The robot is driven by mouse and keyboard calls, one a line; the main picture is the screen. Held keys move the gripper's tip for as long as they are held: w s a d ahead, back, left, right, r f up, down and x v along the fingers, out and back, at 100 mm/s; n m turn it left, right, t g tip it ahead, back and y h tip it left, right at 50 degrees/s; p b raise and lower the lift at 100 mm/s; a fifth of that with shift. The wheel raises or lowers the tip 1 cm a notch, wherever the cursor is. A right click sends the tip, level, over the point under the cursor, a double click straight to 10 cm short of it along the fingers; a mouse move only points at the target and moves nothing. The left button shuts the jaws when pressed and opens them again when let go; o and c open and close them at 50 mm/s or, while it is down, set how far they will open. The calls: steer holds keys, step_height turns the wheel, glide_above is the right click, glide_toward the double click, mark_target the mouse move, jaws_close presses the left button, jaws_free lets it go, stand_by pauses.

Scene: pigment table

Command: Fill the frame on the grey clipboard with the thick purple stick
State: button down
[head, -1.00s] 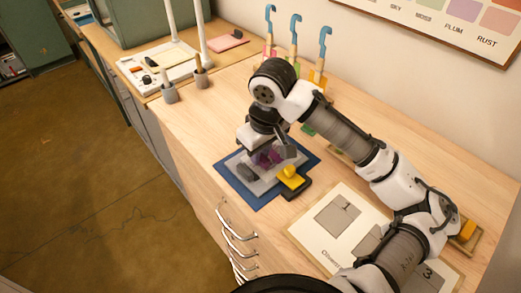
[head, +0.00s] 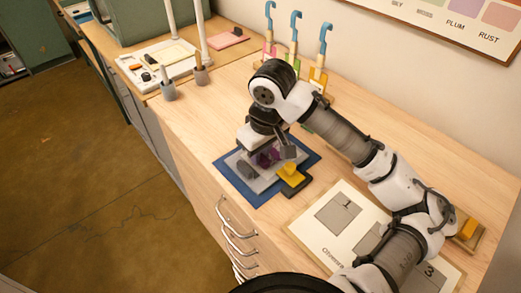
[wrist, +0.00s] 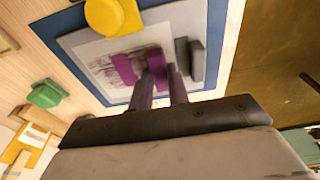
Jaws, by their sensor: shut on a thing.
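The grey clipboard (head: 263,184) lies on a blue mat (head: 264,199) at the table's near edge. In the wrist view the clipboard (wrist: 75,42) carries a white sheet with dark purple strokes (wrist: 105,70) inside its frame; part of the sheet stays pale. My gripper (wrist: 160,88) is shut on the thick purple stick (wrist: 124,68), low over the sheet. The stick also shows in the head view (head: 268,157). The fingers partly hide the stick and the strokes; I cannot tell whether its tip touches the paper.
A dark grey block (wrist: 196,62) lies on the clipboard beside the stick. A yellow knobbed piece (head: 289,171) sits at the clipboard's right edge. A white board with grey squares (head: 318,228) lies to the right. Blue-hooked tools (head: 294,40) stand at the wall.

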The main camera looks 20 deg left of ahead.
mark_target(274, 152)
steer(key=shift+f, duration=0.4)
steer(key=shift+w+d+r, duration=0.15)
steer(key=shift+w+d, duration=0.55)
steer(key=shift+w, duration=0.3)
steer(key=shift+w+d, duration=0.65)
steer(key=shift+w, duration=0.35)
steer(key=shift+w+d, duration=0.4)
steer(key=shift+w, duration=0.2)
steer(key=shift+w+d, duration=0.35)
steer(key=shift+w, duration=0.2)
